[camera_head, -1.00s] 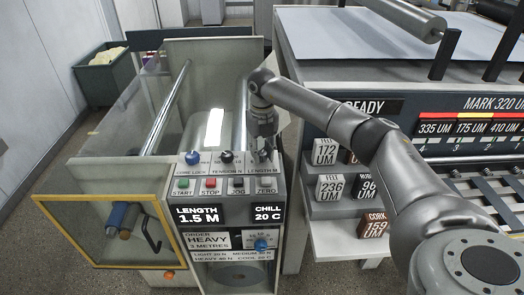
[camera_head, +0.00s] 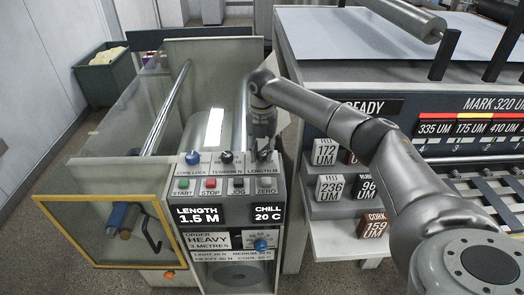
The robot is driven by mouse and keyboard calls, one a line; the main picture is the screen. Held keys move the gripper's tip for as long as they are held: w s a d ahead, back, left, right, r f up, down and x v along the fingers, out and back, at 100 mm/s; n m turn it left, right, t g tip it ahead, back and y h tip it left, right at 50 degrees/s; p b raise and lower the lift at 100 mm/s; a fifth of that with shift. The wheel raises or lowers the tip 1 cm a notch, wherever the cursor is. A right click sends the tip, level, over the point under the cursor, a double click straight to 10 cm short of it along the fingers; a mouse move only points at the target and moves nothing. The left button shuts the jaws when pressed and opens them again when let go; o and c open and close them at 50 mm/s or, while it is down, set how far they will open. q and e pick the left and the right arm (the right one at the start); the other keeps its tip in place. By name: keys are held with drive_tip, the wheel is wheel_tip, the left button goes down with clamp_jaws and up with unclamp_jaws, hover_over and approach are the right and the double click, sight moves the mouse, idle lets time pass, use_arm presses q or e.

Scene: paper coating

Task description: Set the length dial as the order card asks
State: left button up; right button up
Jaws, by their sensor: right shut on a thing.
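The length dial (camera_head: 264,156) is the rightmost of several knobs on top of the control panel, labelled LENGTH M. My right gripper (camera_head: 263,147) points down over it and is shut on it; the fingertips partly hide the dial. The display (camera_head: 199,214) reads LENGTH 1.5 M and CHILL 20 C. The order card (camera_head: 208,241) below it reads HEAVY, 3 METRES. My left gripper is not in view.
The tension knob (camera_head: 226,157) and blue core lock knob (camera_head: 193,158) stand left of the dial. START, STOP (camera_head: 211,183), JOG and ZERO buttons lie just in front. Marked blocks (camera_head: 326,152) sit on shelves at the right. A yellow-framed guard (camera_head: 104,232) stands at the left.

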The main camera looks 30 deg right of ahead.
sight(262, 153)
drive_tip(key=o, duration=1.1)
drive_tip(key=shift+c, duration=0.2)
drive_tip(key=shift+r, duration=0.1)
wheel_tip(262, 153, up, 12)
